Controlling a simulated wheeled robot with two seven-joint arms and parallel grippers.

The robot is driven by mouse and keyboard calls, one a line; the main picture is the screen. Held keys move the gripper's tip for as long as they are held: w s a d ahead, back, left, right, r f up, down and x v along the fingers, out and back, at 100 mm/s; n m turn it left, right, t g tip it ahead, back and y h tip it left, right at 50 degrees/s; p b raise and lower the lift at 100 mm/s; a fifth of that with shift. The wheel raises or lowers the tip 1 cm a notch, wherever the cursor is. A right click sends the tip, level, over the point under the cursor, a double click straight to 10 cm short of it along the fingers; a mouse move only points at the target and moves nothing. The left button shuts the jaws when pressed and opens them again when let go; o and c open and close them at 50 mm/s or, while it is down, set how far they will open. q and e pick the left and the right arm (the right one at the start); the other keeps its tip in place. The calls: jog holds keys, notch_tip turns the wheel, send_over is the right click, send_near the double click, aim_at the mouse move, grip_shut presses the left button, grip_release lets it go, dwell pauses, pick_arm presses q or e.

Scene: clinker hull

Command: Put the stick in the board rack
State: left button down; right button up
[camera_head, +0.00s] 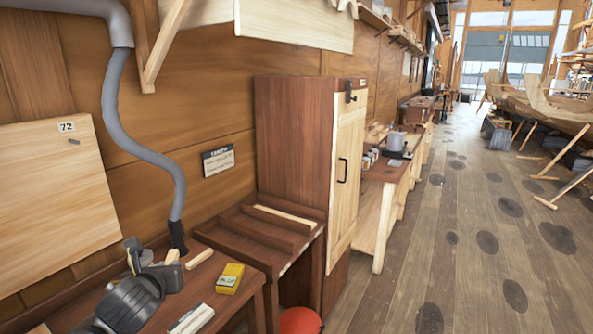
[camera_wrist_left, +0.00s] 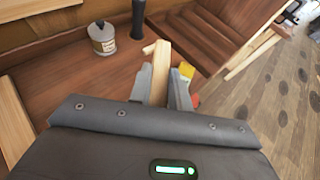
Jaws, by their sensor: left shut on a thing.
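The stick (camera_wrist_left: 160,72) is a short pale wooden bar. My left gripper (camera_wrist_left: 162,82) is shut on it, and its far end sticks out past the fingertips. In the head view the stick (camera_head: 200,259) shows just beyond my dark left gripper (camera_head: 178,272), over the near bench. The fingers are partly hidden there. The board rack (camera_head: 262,233) is a low reddish-brown stand with raised dividers, right of the bench; it also shows at upper right in the wrist view (camera_wrist_left: 215,35). The stick is apart from the rack. My right gripper is not in view.
A yellow box (camera_head: 230,278) and a pale block (camera_head: 192,319) lie on the bench. A grey hose (camera_head: 145,140) hangs behind it. A can (camera_wrist_left: 103,38) stands left of the stick. A tall cabinet (camera_head: 290,140) rises beyond the rack. A red round thing (camera_head: 300,321) is below.

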pick_arm(q)
jog(key=s+d+r+m+h, duration=0.2)
jog(key=s+d+r, duration=0.2)
jog(key=d, duration=0.4)
jog(key=shift+s+r+h, duration=0.3)
jog(key=shift+r, duration=0.5)
